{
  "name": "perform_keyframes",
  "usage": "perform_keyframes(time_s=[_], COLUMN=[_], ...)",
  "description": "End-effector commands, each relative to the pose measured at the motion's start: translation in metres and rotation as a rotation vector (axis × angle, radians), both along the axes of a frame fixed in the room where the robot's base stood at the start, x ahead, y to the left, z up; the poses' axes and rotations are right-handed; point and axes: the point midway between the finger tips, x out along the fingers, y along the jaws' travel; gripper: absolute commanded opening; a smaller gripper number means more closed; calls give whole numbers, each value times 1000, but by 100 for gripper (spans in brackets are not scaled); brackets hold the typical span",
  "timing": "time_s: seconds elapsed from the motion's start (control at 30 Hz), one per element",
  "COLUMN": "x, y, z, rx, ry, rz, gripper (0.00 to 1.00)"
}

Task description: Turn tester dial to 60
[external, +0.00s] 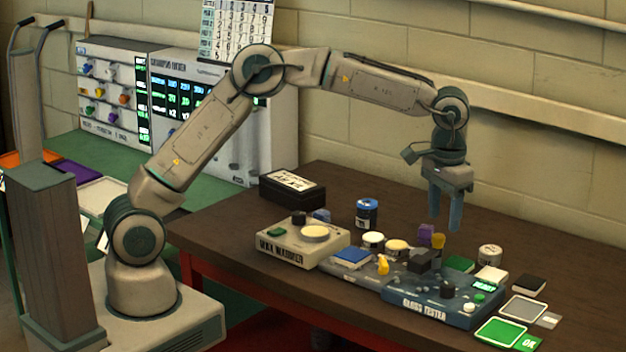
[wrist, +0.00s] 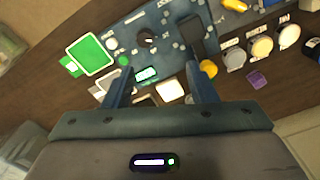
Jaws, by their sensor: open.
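The blue tester (external: 425,308) lies on the dark table, with lettering on its front edge. Its black dial (external: 447,290) is near its right part; the dial also shows in the wrist view (wrist: 147,39), with small marks around it too small to read. A small lit green display (external: 484,286) sits near the dial, and it also shows in the wrist view (wrist: 146,74); its digits cannot be read. My gripper (external: 445,218) is open and empty, pointing down above the table behind the tester, apart from the dial. Its fingers (wrist: 158,72) frame the display in the wrist view.
A beige machine (external: 302,245) stands left. Several round tins, a purple block (external: 426,232) and a blue can (external: 367,214) stand behind. The table's back right is clear.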

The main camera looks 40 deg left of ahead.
Motion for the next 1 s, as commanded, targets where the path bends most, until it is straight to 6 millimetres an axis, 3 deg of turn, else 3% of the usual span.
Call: perform_keyframes(time_s=[0.13,0.37,0.8,1.0], x=[-3,-4,-5,-5], y=[-24,-28,-27,-28], z=[-5,-22,-109,-136], rx=[-10,-10,-10,-11], ry=[24,29,30,29], rz=[4,6,5,5], gripper=[52,52,52,52])
